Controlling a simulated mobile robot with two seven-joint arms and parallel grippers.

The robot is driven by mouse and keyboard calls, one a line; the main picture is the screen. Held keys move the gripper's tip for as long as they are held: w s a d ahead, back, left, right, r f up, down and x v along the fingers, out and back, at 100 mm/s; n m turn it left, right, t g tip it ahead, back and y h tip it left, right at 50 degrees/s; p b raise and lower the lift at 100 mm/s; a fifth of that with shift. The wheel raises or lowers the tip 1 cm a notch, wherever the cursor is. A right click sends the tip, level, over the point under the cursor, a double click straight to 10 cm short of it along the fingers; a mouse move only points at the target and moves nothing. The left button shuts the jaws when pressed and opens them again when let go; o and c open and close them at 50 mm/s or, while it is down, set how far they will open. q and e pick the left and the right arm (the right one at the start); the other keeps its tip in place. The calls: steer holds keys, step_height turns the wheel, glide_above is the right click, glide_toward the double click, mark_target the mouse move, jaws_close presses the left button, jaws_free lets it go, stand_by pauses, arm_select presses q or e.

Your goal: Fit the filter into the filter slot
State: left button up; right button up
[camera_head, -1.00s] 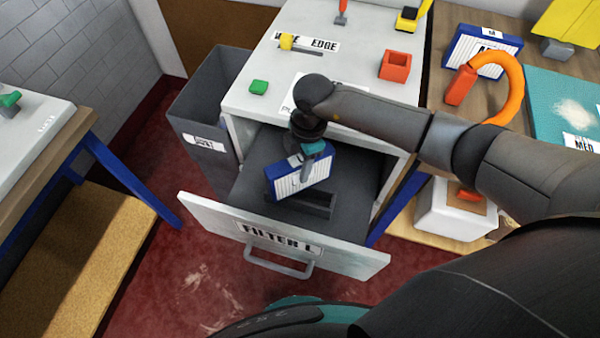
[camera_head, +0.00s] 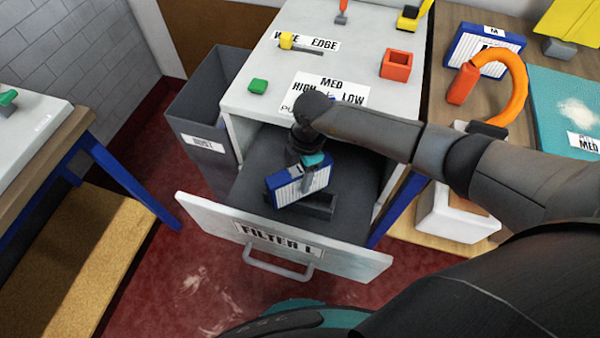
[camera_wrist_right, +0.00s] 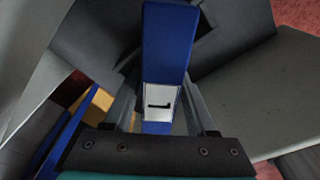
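The blue-framed filter (camera_head: 288,188) with white pleats is in my right gripper (camera_head: 312,172), over the open drawer (camera_head: 240,225) labelled "FILTER L". In the wrist view, the filter (camera_wrist_right: 167,45) stands between the two fingers of the right gripper (camera_wrist_right: 160,105), with a white label on its edge. The dark filter slot (camera_head: 322,205) in the drawer floor shows just beside and below the filter, partly hidden by it. The filter looks turned relative to the slot. I cannot tell whether its lower edge touches the slot. My left gripper is not in view.
The machine's white top (camera_head: 350,65) overhangs the back of the drawer. A grey bin (camera_head: 205,110) stands to its left. Another blue filter (camera_head: 485,50), labelled "M", and an orange hose (camera_head: 512,75) are on the right bench. Red floor lies in front of the drawer.

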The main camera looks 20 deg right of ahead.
steer(key=shift+o, duration=1)
steer(key=r+p, duration=0.1)
steer(key=r, duration=0.3)
steer(key=d+r+p, duration=0.1)
steer(key=r, duration=0.3)
steer(key=r+p, duration=0.1)
steer(key=r, duration=0.4)
steer(key=shift+w+d, duration=0.1)
steer(key=shift+d, duration=0.15)
